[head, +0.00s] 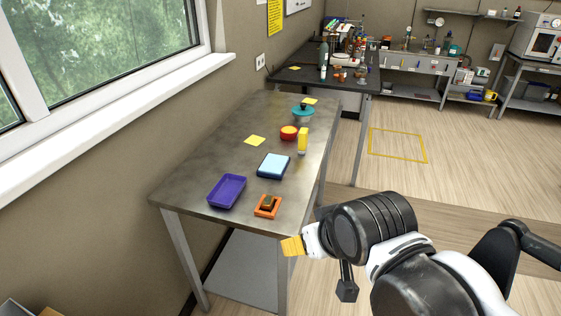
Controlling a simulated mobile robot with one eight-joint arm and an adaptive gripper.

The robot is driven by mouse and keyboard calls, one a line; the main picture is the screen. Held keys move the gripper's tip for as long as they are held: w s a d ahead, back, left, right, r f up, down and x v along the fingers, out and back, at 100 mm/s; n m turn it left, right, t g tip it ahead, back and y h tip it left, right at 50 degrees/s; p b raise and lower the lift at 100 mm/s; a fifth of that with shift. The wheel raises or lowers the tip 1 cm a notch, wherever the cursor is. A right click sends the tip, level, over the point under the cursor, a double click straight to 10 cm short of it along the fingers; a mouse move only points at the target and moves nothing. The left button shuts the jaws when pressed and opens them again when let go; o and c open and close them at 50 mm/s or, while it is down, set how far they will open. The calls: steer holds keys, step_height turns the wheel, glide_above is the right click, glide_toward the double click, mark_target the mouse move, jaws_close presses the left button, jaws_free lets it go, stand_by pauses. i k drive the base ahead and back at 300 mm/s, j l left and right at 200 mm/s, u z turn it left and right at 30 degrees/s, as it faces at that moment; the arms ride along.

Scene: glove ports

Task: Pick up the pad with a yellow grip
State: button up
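No pad with a yellow grip can be made out for certain. A small upright yellow item (302,141) stands near the right edge of the metal table (190,174); its details are too small to tell. A light blue pad-like block with a dark rim (273,165) lies nearer the front. An orange holder (267,212) with a small dark brownish piece in it sits at the front right. My gripper (291,246) is beyond the table's front right corner, apart from these things. A yellow blocky part shows at its end; whether it is held or part of the gripper is unclear.
A purple tray (227,191) lies at the front left, near the blue block. A red round container (289,132), a teal-lidded pot (302,111) and a yellow note (255,141) are farther back. The table's left side is clear. A window wall borders it.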

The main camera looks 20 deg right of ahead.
mark_target(303, 132)
steer(key=i+l, duration=0.5)
steer(key=l, duration=0.15)
steer(key=i+l, duration=1.05)
steer(key=l, duration=0.25)
steer(key=u, duration=0.05)
